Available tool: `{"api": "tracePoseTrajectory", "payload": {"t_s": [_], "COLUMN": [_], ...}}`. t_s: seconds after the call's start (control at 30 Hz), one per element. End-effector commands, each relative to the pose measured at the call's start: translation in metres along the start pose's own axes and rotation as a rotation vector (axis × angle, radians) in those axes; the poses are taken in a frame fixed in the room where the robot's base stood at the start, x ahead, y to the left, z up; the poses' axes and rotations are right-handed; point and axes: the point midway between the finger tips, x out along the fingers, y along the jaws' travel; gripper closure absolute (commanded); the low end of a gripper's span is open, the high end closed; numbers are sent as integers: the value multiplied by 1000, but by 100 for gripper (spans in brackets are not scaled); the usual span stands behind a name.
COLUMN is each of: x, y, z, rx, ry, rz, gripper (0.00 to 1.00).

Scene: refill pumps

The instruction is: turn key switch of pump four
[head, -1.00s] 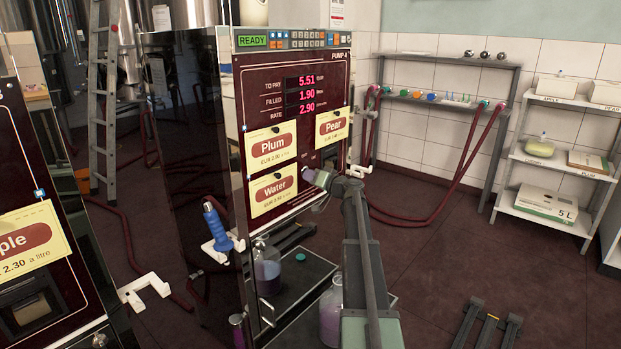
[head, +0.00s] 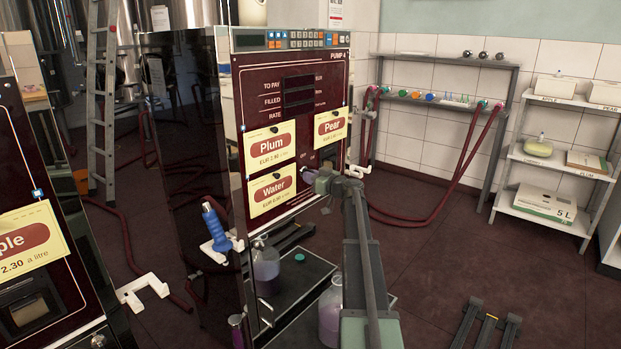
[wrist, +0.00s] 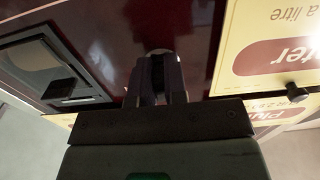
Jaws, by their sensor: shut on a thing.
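Pump four (head: 255,85) stands in the middle of the head view, with a dark red front panel. Its price display (head: 299,91) and its top status window (head: 251,41) are dark. My gripper (head: 307,172) reaches the lower front panel, right of the Water card. In the wrist view my gripper (wrist: 160,80) has its fingers close together against the panel, shut on the key switch (wrist: 158,54). The fingers cover most of the switch, so its exact angle cannot be told.
Plum (head: 271,147), Pear (head: 331,126) and Water (head: 273,190) cards hang close around the gripper. A blue-handled nozzle (head: 214,225) hangs on the pump's left side. Bottles (head: 330,312) stand below. Another pump (head: 40,180) is at left. Open floor (head: 430,260) lies right.

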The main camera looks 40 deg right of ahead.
Motion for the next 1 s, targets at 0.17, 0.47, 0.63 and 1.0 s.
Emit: {"api": "tracePoseTrajectory", "payload": {"t_s": [0.17,0.47,0.63,1.0], "x": [0,0,0,-19], "y": [0,0,0,-1], "z": [0,0,0,0], "rx": [-11,-10,-9,-9], "ry": [0,-1,0,0], "rz": [0,0,0,2], "gripper": [100,81,62,62]}}
